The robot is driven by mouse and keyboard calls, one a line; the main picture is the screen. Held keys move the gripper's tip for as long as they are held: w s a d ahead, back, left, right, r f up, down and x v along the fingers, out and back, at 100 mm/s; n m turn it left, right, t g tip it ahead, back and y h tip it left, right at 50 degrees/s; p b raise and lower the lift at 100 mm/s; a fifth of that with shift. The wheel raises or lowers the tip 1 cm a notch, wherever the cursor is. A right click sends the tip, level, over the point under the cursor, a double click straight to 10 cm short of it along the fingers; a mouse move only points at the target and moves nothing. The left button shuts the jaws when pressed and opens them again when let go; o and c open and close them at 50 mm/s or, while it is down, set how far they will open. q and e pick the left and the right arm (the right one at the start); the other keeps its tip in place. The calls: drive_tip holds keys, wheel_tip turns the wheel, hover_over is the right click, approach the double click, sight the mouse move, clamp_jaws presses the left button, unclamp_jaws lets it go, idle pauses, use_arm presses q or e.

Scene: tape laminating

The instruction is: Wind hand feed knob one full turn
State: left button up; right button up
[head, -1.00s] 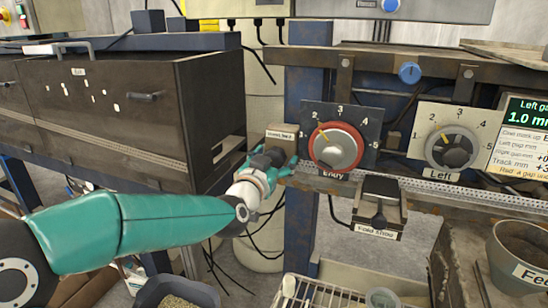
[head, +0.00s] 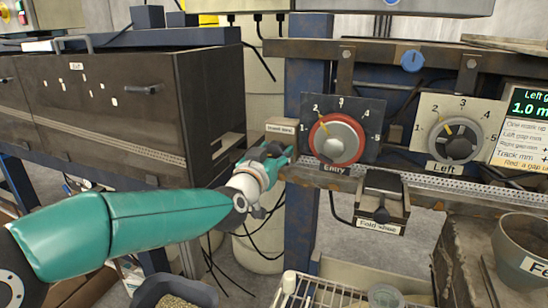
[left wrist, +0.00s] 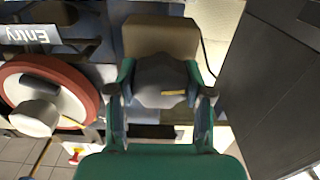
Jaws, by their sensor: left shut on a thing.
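The hand feed knob (left wrist: 158,82) is a grey, faceted knob with a yellow mark, on the front of a small beige box (head: 282,126). My left gripper (head: 271,152) is at this box, its arm reaching in from the left. In the left wrist view the two fingers (left wrist: 160,98) stand on either side of the knob and are shut on it. The yellow mark shows between the fingers, right of the knob's middle. In the head view the gripper mostly hides the knob. My right gripper is in neither view.
The red-rimmed Entry dial (head: 338,138) sits close to the right of the gripper, with the Left dial (head: 459,143) beyond. A black fold shoe block (head: 382,200) is below them. A dark cabinet (head: 110,105) stands left. Cables hang below the gripper.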

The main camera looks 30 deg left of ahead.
use_arm(q)
drive_tip(key=o, duration=1.2)
drive_tip(key=shift+c, duration=0.2)
drive_tip(key=v, duration=1.2)
drive_tip(key=shift+f, duration=0.15)
